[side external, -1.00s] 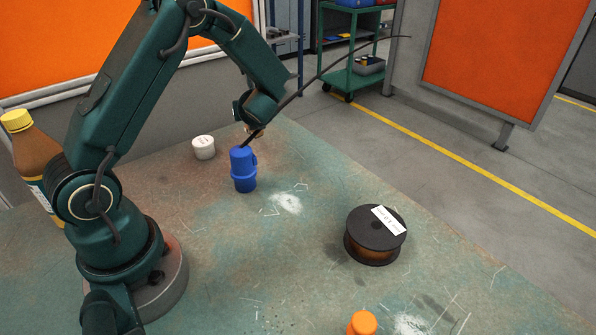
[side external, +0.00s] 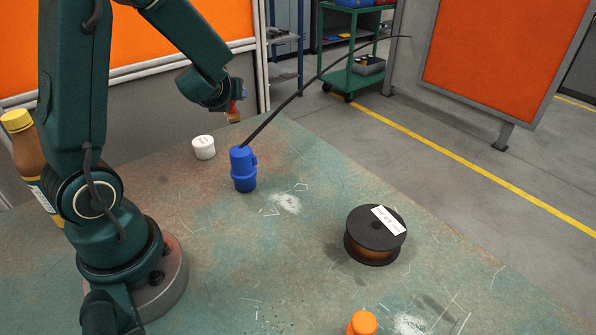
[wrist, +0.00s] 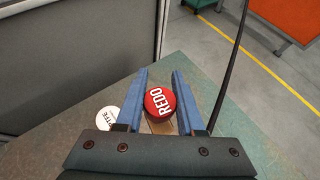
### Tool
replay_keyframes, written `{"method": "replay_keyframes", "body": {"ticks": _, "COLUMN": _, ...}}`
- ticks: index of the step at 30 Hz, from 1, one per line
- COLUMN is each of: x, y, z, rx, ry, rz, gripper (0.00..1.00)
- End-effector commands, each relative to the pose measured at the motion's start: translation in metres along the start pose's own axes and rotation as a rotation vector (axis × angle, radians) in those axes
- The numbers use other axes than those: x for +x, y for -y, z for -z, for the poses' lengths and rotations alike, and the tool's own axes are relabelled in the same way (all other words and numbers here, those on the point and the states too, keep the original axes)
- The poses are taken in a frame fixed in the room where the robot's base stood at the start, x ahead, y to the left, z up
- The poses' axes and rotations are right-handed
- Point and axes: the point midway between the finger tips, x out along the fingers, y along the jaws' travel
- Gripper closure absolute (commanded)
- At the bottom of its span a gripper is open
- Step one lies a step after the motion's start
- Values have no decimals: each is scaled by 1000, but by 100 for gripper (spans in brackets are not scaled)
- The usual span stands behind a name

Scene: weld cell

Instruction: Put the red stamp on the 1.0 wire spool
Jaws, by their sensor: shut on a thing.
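In the side view my gripper (side external: 235,112) holds the stamp (side external: 234,106) in the air, above the table behind the blue connector; only a little red shows there. The wire spool (side external: 374,236) is black with copper-coloured wire and lies flat on the table at the right, with a white label (side external: 388,220) on top. The label's print is too small to read. My gripper is well apart from the spool.
A blue connector (side external: 243,170) with a long dark cable (side external: 300,92) rising to the right stands between my gripper and the spool. A white tape roll (side external: 204,147), a brown bottle (side external: 32,160) and an orange-topped thing (side external: 362,323) are also there. Table around the spool is clear.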

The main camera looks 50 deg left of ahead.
Motion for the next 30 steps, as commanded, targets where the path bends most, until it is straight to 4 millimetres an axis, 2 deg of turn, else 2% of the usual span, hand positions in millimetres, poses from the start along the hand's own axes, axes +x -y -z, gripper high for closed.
{"method": "replay_keyframes", "body": {"ticks": 1, "x": -7, "y": 21, "z": 0, "rx": 37, "ry": 2, "rz": 73, "gripper": 100}}
{"method": "replay_keyframes", "body": {"ticks": 5, "x": -32, "y": 75, "z": 4, "rx": 143, "ry": 4, "rz": 266, "gripper": 100}}
{"method": "replay_keyframes", "body": {"ticks": 9, "x": -73, "y": 134, "z": 12, "rx": 265, "ry": 5, "rz": 492, "gripper": 100}}
{"method": "replay_keyframes", "body": {"ticks": 13, "x": -115, "y": 175, "z": 22, "rx": 361, "ry": 7, "rz": 667, "gripper": 100}}
{"method": "replay_keyframes", "body": {"ticks": 15, "x": -135, "y": 191, "z": 26, "rx": 398, "ry": 6, "rz": 738, "gripper": 100}}
{"method": "replay_keyframes", "body": {"ticks": 18, "x": -154, "y": 204, "z": 29, "rx": 431, "ry": 5, "rz": 795, "gripper": 100}}
{"method": "replay_keyframes", "body": {"ticks": 23, "x": -167, "y": 213, "z": 34, "rx": 455, "ry": 3, "rz": 830, "gripper": 100}}
{"method": "replay_keyframes", "body": {"ticks": 30, "x": -180, "y": 239, "z": 66, "rx": 469, "ry": -3, "rz": 840, "gripper": 100}}
